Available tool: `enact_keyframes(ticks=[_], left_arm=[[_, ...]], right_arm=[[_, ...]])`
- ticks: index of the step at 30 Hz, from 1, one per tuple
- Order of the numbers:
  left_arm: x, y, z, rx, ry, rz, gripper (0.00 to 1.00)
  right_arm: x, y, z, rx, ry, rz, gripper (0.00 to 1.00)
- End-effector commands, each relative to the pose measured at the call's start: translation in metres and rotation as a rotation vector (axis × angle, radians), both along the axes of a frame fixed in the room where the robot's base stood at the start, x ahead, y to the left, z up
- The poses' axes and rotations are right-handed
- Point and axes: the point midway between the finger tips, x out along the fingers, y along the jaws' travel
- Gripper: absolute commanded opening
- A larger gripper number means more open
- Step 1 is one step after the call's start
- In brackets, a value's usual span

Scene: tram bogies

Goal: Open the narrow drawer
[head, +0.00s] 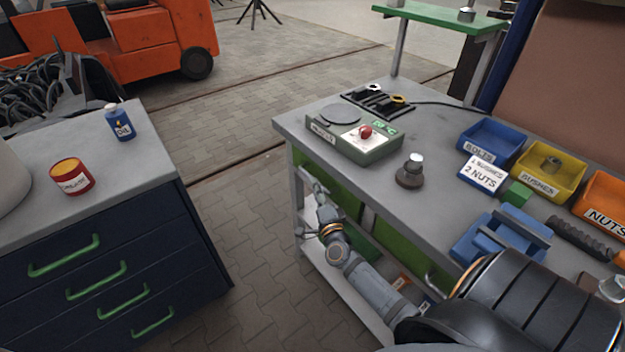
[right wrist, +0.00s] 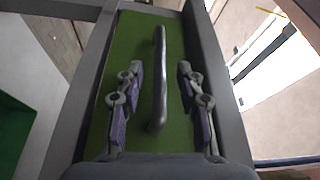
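The narrow drawer is a green front under the left end of the grey workbench (head: 345,178). In the right wrist view the green front (right wrist: 128,52) fills the middle, with a grey bar handle (right wrist: 160,85) running lengthwise. My right gripper (right wrist: 160,78) is open, with its purple-padded fingers on either side of the handle and gaps to it on both sides. In the head view my right arm reaches down in front of the bench, and the gripper (head: 311,184) is small and partly blends with the drawer area. My left gripper is not in view.
A wider green drawer (head: 398,248) is to the right under the bench. A blue cabinet (head: 60,290) with green handles stands at left, with paved floor (head: 250,230) between. A test box (head: 355,145), a knobbed part (head: 410,172) and blue, yellow and orange bins are on the bench.

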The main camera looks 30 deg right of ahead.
Motion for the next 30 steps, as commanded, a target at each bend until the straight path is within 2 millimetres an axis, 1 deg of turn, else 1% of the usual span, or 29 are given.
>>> enact_keyframes(ticks=[1, 3, 7, 11, 18, 20, 24, 27, 30], left_arm=[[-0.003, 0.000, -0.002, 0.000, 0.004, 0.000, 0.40], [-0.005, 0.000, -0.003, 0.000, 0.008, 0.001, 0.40], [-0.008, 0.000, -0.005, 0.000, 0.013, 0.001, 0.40], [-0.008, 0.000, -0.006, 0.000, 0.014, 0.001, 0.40], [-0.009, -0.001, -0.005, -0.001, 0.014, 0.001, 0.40], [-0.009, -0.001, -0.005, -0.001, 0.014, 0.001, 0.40], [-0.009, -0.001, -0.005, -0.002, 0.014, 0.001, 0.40], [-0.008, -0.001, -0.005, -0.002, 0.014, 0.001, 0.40], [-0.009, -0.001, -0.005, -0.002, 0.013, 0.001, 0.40]], right_arm=[[0.011, -0.004, 0.001, -0.001, -0.002, -0.001, 0.37], [0.024, -0.008, 0.002, -0.001, -0.002, -0.001, 0.37], [0.040, -0.013, 0.002, -0.001, -0.001, 0.000, 0.37], [0.048, -0.015, 0.003, -0.001, 0.000, 0.000, 0.37], [0.048, -0.015, 0.003, -0.002, 0.002, 0.001, 0.37], [0.048, -0.015, 0.003, -0.002, 0.002, 0.001, 0.31], [0.048, -0.015, 0.003, -0.002, 0.002, 0.001, 0.12], [0.048, -0.015, 0.003, -0.002, 0.002, 0.001, 0.00], [0.048, -0.015, 0.003, -0.002, 0.002, 0.001, 0.00]])
